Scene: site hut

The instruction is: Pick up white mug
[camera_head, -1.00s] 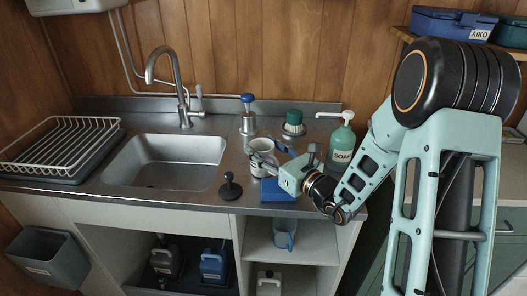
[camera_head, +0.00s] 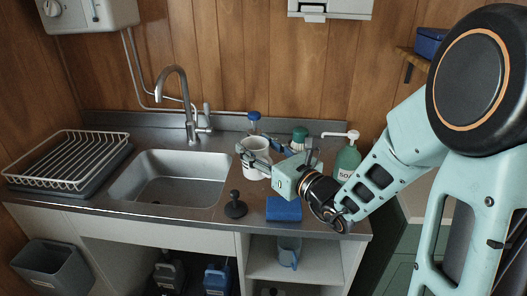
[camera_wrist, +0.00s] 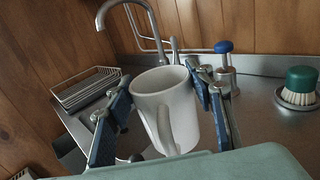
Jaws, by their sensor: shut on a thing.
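The white mug (camera_head: 256,158) is upright over the steel counter, just right of the sink. Part of the mug is hidden by the gripper in the head view.
A black plunger-like thing (camera_head: 235,206) and a blue sponge (camera_head: 284,209) lie in front. The soap bottle (camera_head: 347,161), green-topped brush (camera_head: 299,137) and blue-topped dispenser (camera_head: 254,123) stand behind or right. The sink (camera_head: 170,180), tap (camera_head: 187,100) and dish rack (camera_head: 68,160) are left.

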